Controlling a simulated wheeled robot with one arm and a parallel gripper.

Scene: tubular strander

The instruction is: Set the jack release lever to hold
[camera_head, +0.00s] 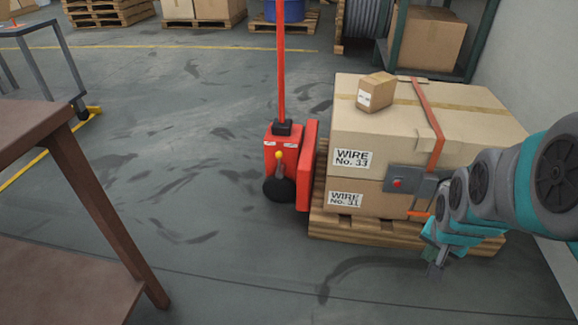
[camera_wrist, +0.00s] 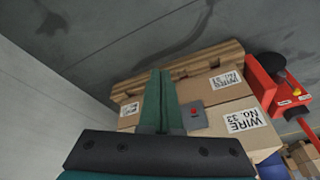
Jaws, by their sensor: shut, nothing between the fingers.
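The red pallet jack (camera_head: 284,170) stands at the left end of a loaded pallet, its tall red handle upright. The release lever (camera_head: 279,157) has a yellow knob and sits on the jack's housing, roughly between two small white labels; I cannot read them. In the wrist view the jack (camera_wrist: 268,85) is at the right edge, with the yellow knob (camera_wrist: 297,92) small. My gripper (camera_head: 437,268) is low in front of the pallet's right part, well right of the lever. Its fingers (camera_wrist: 160,72) are together and empty, touching nothing that I can make out.
Cartons (camera_head: 365,195) marked WIRE stand on the wooden pallet (camera_head: 350,228), with an orange strap (camera_head: 428,115) and a grey box with a red button (camera_head: 398,183). A brown table (camera_head: 35,130) is at left. The floor (camera_head: 200,200) between table and jack is clear.

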